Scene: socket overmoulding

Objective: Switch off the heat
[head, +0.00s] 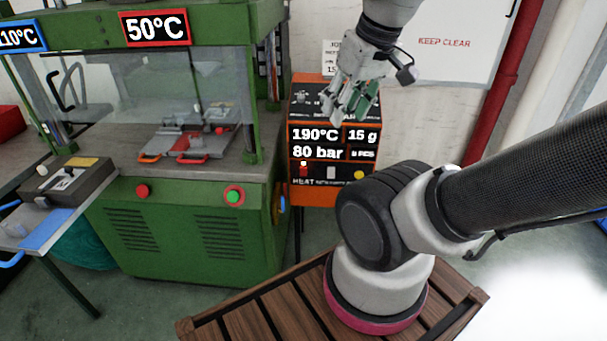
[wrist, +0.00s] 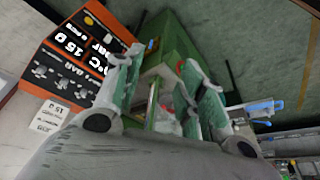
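The orange and black control box (head: 333,142) stands to the right of the green press. Its displays read 190°C, 15 g and 80 bar. A small red switch (head: 303,170) sits above the word HEAT at its lower left; the exact lever position is too small to tell. My gripper (head: 352,108) is above the box's upper part, fingers pointing down, apart from the switch. In the wrist view my gripper (wrist: 160,85) has its two fingers apart with nothing seen held. The box (wrist: 78,50) shows there at upper left; the HEAT switch is not visible.
The green press (head: 190,235) with a 50°C sign stands left of the box, with red and green buttons on its front. A grey and red mould (head: 195,142) lies inside it. A side table (head: 40,230) is at far left. A red pipe (head: 490,100) runs at right.

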